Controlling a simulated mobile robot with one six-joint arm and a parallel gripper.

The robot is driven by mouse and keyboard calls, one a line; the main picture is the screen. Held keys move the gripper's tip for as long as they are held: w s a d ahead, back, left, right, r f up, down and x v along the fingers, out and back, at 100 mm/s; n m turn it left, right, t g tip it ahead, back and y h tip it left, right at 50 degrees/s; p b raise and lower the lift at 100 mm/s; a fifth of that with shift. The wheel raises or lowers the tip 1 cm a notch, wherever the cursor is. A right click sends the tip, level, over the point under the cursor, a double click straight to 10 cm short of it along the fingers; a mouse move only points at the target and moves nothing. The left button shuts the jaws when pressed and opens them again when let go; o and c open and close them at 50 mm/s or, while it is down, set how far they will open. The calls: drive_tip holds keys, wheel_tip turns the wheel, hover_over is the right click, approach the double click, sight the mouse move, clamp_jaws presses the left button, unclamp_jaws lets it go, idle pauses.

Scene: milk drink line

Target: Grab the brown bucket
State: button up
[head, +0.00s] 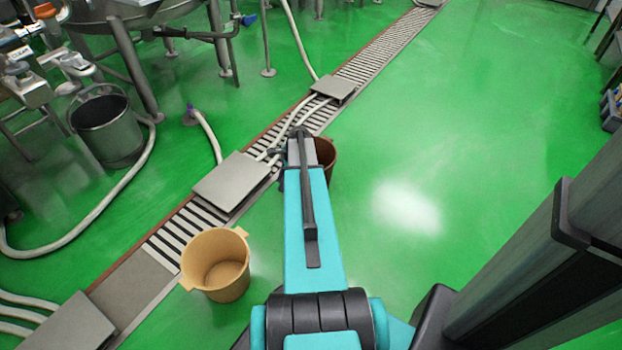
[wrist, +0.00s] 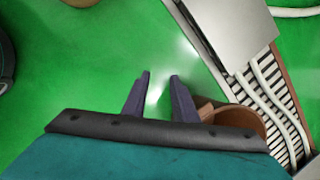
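The brown bucket (head: 327,155) stands on the green floor beside the drain channel, partly hidden behind my arm in the head view. In the wrist view, part of the brown bucket (wrist: 241,117) shows just right of my gripper (wrist: 160,75), with its lower part hidden by the gripper body. The two dark fingers are apart with only floor visible between them. The gripper is open and empty, and the bucket is not between the fingers. In the head view the fingers cannot be made out.
A tan bucket (head: 217,264) stands at the channel's near side. A grey metal bucket (head: 107,127) stands at the left beside a pale hose. Metal plates (head: 232,180) and hoses lie over the slatted drain (head: 180,236). The floor to the right (head: 460,140) is clear.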

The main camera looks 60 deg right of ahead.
drive_tip(key=s+d+m+b, duration=0.2)
drive_tip(key=s+d, duration=0.1)
drive_tip(key=d, duration=0.4)
drive_tip(key=s+d+r+m+t+h+b, duration=0.1)
drive_tip(key=s+d+m+b, duration=0.1)
drive_tip(key=d, duration=0.5)
drive_tip(key=shift+s+d+m+h+b, duration=0.3)
drive_tip(key=shift+s+d+m+b, duration=0.15)
drive_tip(key=shift+m, duration=0.35)
drive_tip(key=shift+b+x, duration=1.65)
drive_tip(key=shift+x, duration=2.7)
drive_tip(key=shift+w+a, duration=0.1)
drive_tip(key=shift+w, duration=0.05)
drive_tip(key=shift+b+x, duration=1.85)
drive_tip(key=shift+x, duration=0.7)
drive_tip(key=shift+w, duration=0.1)
drive_tip(key=shift+r, duration=0.1)
